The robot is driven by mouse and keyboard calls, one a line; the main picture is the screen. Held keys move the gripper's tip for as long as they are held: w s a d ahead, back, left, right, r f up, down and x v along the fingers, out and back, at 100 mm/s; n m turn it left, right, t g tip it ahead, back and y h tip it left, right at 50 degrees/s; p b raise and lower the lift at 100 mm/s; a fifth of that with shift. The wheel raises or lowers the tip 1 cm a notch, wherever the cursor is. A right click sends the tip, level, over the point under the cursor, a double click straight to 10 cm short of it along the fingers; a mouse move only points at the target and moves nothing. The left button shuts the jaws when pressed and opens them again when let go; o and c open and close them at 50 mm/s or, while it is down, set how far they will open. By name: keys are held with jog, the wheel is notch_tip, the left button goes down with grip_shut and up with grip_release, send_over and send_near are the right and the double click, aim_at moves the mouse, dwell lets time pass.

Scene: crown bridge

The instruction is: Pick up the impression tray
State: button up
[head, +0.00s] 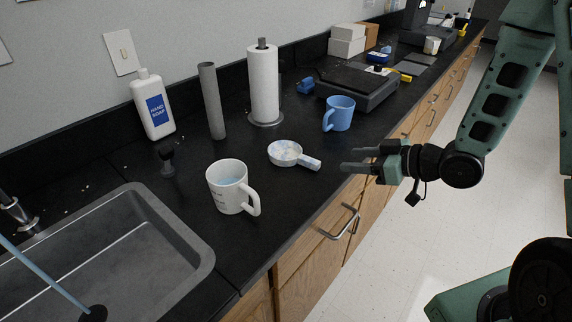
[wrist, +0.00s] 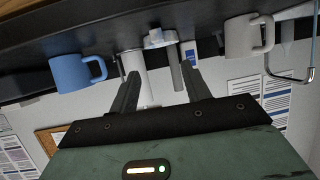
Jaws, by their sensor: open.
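The impression tray (head: 285,153) is a small, shallow, pale dish with bluish patches and a short handle pointing right, lying on the dark counter between the white mug and the blue mug. It also shows in the upside-down wrist view (wrist: 158,40), near the top middle, ahead of the fingers. My gripper (head: 350,160) is open and empty, to the right of the tray's handle near the counter's front edge, apart from it. In the wrist view, my gripper's two fingers (wrist: 160,73) are spread with nothing between them.
A white mug (head: 228,187) stands left of the tray, and a blue mug (head: 339,114) behind it to the right. A paper towel roll (head: 263,85), a grey tube (head: 211,101) and a soap bottle (head: 153,105) stand behind. A sink (head: 190,242) lies at the left front.

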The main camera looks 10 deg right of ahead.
jog(key=b, duration=0.3)
jog(key=p, duration=0.1)
send_near(308, 159)
jog(key=x, duration=0.3)
jog(key=shift+w+a+r, duration=0.1)
jog(key=shift+w+a, duration=0.05)
jog(key=shift+a, duration=0.25)
jog(key=shift+d+f+p+x, duration=0.15)
jog(key=shift+p+x, duration=0.2)
jog(key=shift+x, duration=1.15)
jog(key=shift+d+f+p+x, duration=0.1)
jog(key=shift+p+x, duration=0.25)
jog(key=shift+x, duration=1.2)
jog(key=shift+w, duration=0.1)
grip_shut()
